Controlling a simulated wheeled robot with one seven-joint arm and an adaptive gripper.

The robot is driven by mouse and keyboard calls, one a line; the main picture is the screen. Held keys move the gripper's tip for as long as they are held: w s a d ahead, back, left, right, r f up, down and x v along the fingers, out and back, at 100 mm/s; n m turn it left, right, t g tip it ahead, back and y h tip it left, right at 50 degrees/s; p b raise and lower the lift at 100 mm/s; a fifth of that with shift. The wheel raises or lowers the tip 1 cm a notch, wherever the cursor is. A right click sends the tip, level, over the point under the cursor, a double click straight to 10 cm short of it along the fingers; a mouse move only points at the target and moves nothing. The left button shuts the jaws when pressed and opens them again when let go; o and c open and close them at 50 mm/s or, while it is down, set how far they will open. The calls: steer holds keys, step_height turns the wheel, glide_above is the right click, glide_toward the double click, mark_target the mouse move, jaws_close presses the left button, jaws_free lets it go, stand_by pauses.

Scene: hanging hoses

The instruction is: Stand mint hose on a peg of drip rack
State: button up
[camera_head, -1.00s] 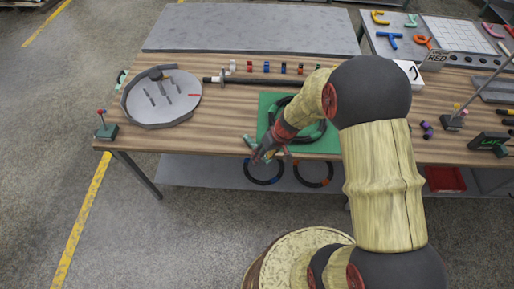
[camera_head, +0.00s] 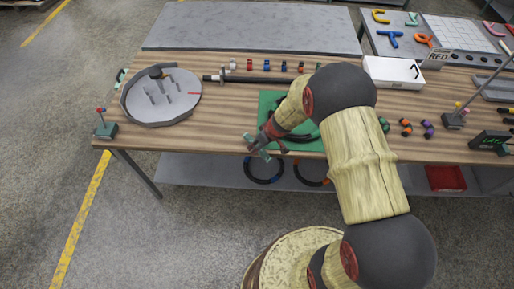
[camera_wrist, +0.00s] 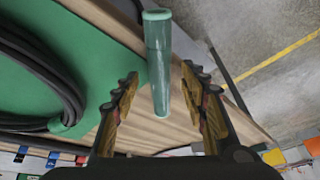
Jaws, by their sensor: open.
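The mint hose (camera_wrist: 159,62) appears in the wrist view as a short, translucent green-teal tube with a paler rim. It lies lengthwise between the two fingers of my gripper (camera_wrist: 160,78), with a gap on each side. In the head view, the mint piece (camera_head: 260,149) shows at the table's front edge, partly hidden by my gripper (camera_head: 256,146). My gripper is open. I take the round grey tray with upright pegs (camera_head: 133,111), at the left of the table, to be the drip rack. Its pegs stand with free room around several of them.
A green mat (camera_head: 266,104) with a black coiled hose (camera_wrist: 70,85) lies beside my gripper. Blue-marked (camera_head: 264,181) and orange-marked (camera_head: 310,183) black hoses hang below the table edge. A long dark rod (camera_head: 255,80) lies behind. Bare wood separates the mat from the round tray.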

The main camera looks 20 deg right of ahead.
steer(key=shift+w+a+f, duration=0.15)
steer(key=shift+f, duration=0.3)
steer(key=shift+f, duration=0.1)
steer(key=shift+c, duration=0.3)
jaws_close()
stand_by(0.4)
